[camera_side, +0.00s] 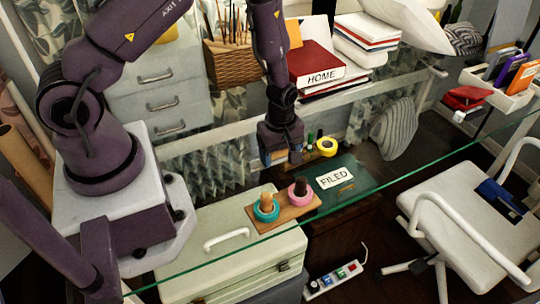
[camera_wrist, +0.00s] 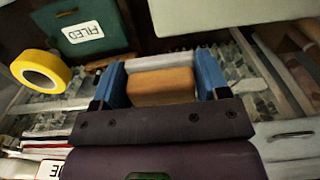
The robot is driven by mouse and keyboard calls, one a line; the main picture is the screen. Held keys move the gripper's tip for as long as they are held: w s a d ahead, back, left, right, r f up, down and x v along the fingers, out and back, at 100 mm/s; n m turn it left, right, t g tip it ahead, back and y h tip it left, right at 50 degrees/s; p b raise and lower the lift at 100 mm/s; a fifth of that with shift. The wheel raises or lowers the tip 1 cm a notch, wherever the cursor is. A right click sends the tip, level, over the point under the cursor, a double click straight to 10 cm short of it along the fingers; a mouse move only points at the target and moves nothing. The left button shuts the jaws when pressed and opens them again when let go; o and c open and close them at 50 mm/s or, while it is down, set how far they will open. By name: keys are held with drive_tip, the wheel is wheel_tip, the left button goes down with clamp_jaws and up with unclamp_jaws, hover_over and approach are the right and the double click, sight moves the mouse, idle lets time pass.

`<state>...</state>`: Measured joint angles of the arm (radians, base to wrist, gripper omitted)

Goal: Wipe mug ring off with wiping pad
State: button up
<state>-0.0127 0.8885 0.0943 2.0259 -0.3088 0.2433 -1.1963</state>
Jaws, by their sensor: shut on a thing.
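My gripper (camera_side: 281,159) points down over the glass surface in the side view. In the wrist view its two blue fingers (camera_wrist: 162,82) are shut on the wiping pad (camera_wrist: 160,88), an orange-tan block with a pale layer along its far edge. In the side view the pad is mostly hidden by the fingers. I cannot tell whether the pad touches the glass. I cannot make out the mug ring in either view.
A clear glass top has a green front edge (camera_side: 343,205). A yellow tape roll (camera_side: 327,147) is right of my gripper, also in the wrist view (camera_wrist: 40,71). A green "FILED" folder (camera_side: 350,188), a pale green case (camera_side: 210,262) and a red "HOME" book (camera_side: 315,66) are nearby.

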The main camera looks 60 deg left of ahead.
sight(252, 159)
drive_tip(key=shift+w+a+f, duration=0.1)
drive_tip(key=shift+w+f, duration=0.1)
drive_tip(key=shift+w, duration=0.2)
drive_tip(key=shift+s+a, duration=0.5)
drive_tip(key=shift+a, duration=0.3)
drive_tip(key=shift+s+f, duration=0.15)
drive_tip(key=shift+s, duration=1.05)
drive_tip(key=shift+s+r, duration=0.3)
drive_tip(key=shift+s, duration=0.45)
drive_tip(key=shift+s+f, duration=0.1)
drive_tip(key=shift+s, duration=1.4)
drive_tip(key=shift+s+r, duration=0.2)
drive_tip(key=shift+s, duration=0.95)
drive_tip(key=shift+a, duration=0.65)
drive_tip(key=shift+w+a+f, duration=0.15)
drive_tip(key=shift+w+f, duration=0.1)
drive_tip(key=shift+w+r, duration=0.2)
drive_tip(key=shift+w, duration=4.4)
drive_tip(key=shift+w+f, duration=0.15)
drive_tip(key=shift+w, duration=0.15)
drive_tip(key=shift+s+r, duration=0.15)
drive_tip(key=shift+r, duration=3.8)
